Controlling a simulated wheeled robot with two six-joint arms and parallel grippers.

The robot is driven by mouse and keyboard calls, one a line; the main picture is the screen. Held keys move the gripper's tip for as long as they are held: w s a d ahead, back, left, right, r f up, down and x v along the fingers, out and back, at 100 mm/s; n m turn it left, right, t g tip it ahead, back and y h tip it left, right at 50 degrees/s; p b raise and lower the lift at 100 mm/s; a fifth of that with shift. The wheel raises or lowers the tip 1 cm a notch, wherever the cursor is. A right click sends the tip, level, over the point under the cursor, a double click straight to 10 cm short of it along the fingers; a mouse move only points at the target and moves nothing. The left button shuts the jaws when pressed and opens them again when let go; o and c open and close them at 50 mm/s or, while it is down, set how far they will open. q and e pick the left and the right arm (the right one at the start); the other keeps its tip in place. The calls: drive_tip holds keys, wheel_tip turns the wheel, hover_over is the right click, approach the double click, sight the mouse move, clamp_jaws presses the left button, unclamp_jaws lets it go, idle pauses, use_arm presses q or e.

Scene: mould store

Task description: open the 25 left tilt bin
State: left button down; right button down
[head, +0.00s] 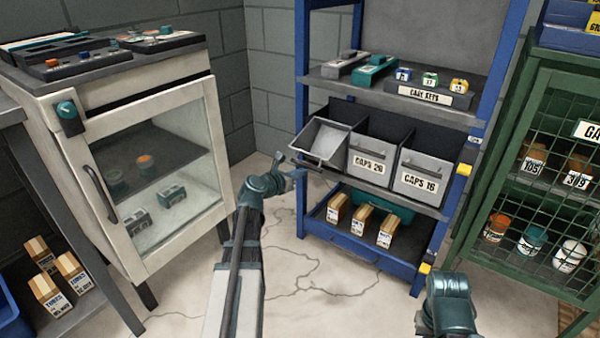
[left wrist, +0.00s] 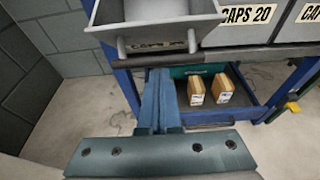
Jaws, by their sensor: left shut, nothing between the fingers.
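The left tilt bin (head: 325,141) is a grey bin in the shelf's row of three. It is tipped forward, its top open and its inside showing empty. In the left wrist view the bin (left wrist: 155,15) hangs over my fingers, its front label in shadow and only partly readable. Its handle bar (left wrist: 160,55) runs below the front. My left gripper (head: 298,172) is shut and empty, just below and in front of the bin; its blue fingers (left wrist: 158,78) end close to the bar, and contact is unclear. My right arm shows at the lower right, its fingers out of sight.
Closed bins CAPS 20 (head: 370,162) and CAPS 16 (head: 420,178) stand to the right. Small boxes (head: 360,220) sit on the lower shelf. A glass-door cabinet (head: 150,170) stands left and a green mesh cabinet (head: 540,190) right. The floor (head: 310,270) between is clear.

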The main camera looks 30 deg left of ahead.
use_arm(q)
drive_tip(key=f+p+v, duration=0.1)
drive_tip(key=p+v, duration=0.1)
drive_tip(key=v, duration=0.8)
drive_tip(key=shift+s+f, duration=0.3)
drive_tip(key=shift+s, duration=0.4)
